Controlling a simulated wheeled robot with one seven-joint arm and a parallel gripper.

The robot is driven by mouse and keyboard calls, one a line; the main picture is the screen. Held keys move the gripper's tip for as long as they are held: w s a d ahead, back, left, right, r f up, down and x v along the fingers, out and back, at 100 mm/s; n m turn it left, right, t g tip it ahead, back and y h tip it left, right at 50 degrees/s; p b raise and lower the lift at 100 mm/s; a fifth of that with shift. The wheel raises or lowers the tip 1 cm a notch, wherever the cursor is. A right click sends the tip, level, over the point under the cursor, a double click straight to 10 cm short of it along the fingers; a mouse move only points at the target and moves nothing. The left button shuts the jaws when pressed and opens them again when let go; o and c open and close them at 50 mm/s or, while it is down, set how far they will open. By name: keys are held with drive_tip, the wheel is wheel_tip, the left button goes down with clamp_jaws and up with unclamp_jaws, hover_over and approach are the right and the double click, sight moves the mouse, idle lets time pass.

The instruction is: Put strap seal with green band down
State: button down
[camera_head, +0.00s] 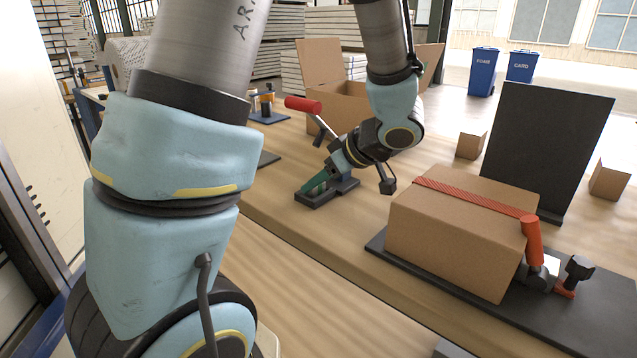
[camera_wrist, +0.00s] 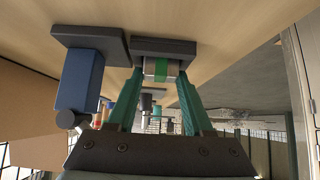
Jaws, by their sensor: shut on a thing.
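My gripper (camera_wrist: 158,78) is shut on the strap seal with a green band (camera_wrist: 161,69), a small pale piece between its two teal fingertips in the wrist view. A dark block (camera_wrist: 165,47) lies right beyond the seal; I cannot tell whether they touch. In the head view my gripper (camera_head: 318,184) points down and left, low over a dark base (camera_head: 340,190) on the table. The seal is too hidden to make out there.
A strapped carton (camera_head: 455,237) sits on a dark plate (camera_head: 590,325) at the right. An open carton (camera_head: 335,75) stands behind. The wrist view shows a blue block (camera_wrist: 80,80) beside the left finger. Bare table (camera_head: 290,230) lies in front.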

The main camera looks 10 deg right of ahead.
drive_tip(key=shift+f, duration=0.1)
drive_tip(key=shift+c, duration=1.5)
unclamp_jaws()
drive_tip(key=shift+s+d+r, duration=0.1)
drive_tip(key=shift+d+r, duration=0.05)
drive_tip(key=shift+r, duration=0.2)
drive_tip(key=p+v, duration=0.1)
drive_tip(key=v, duration=1)
drive_tip(key=shift+s, duration=0.15)
drive_tip(key=shift+r, duration=0.15)
